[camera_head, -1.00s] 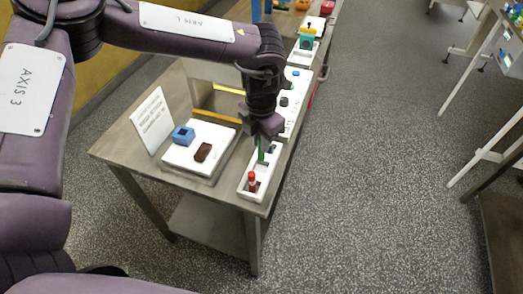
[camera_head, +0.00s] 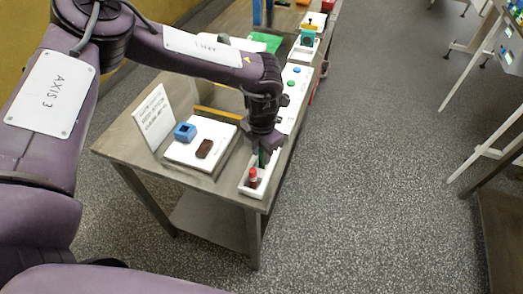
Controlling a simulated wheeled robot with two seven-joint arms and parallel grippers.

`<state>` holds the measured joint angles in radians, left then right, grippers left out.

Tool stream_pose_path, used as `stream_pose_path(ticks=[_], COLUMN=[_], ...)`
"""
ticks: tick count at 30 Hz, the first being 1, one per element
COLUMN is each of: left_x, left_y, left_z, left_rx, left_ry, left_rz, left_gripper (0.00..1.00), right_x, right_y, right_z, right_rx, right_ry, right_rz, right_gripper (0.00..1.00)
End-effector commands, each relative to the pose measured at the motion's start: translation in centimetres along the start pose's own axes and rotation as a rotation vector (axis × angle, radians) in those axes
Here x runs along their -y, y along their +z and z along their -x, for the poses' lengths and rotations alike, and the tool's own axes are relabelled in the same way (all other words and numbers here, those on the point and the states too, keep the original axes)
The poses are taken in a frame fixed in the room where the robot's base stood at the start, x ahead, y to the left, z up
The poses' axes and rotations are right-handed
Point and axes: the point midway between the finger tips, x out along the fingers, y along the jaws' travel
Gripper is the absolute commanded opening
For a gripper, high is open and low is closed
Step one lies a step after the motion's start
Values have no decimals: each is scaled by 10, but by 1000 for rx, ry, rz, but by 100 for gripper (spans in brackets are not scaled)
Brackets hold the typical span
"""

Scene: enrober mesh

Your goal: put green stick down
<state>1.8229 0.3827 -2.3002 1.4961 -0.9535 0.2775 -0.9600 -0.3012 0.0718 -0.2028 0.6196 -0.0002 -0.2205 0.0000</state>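My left gripper (camera_head: 264,142) points down over a white tray (camera_head: 244,190) at the front right edge of the table. A dark green stick (camera_head: 262,158) shows just below its fingers, upright and low over or in the far part of the tray; I cannot tell whether its foot touches the tray. The gripper looks shut around the stick's top, though the fingertips are small and dark here. A red stick (camera_head: 252,178) stands in the near part of the tray, close to the green one. My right gripper is out of view.
A white plate (camera_head: 186,156) on the table holds a blue block (camera_head: 185,132) with a hole and a brown block (camera_head: 204,149). A printed sign (camera_head: 153,118) stands behind it. A white button panel (camera_head: 292,100) and a green piece (camera_head: 266,41) lie further back. Open floor is at right.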

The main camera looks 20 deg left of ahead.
Motion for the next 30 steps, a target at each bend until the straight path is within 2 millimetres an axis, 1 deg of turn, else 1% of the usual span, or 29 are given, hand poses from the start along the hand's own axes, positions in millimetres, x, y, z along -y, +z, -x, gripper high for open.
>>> stream_pose_path(ticks=[1,2,9,12,14,17,24,27,30], left_x=[0,0,0,0,0,0,0,0,0], left_y=[0,0,0,0,1,1,1,1,1], left_z=[0,0,1,6,9,24,76,95,110], left_rx=[0,0,0,1,2,4,6,4,4], left_ry=[0,0,0,1,0,0,1,1,0], left_rz=[0,0,0,-1,0,0,0,0,-1], left_gripper=[36,39,39,39,39,39,39,39,39], right_x=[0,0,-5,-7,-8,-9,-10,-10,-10], right_y=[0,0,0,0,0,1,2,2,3], right_z=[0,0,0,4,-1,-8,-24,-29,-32], right_rx=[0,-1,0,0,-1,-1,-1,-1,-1], right_ry=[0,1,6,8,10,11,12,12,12], right_rz=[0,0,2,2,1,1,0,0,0], right_gripper=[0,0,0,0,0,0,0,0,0])
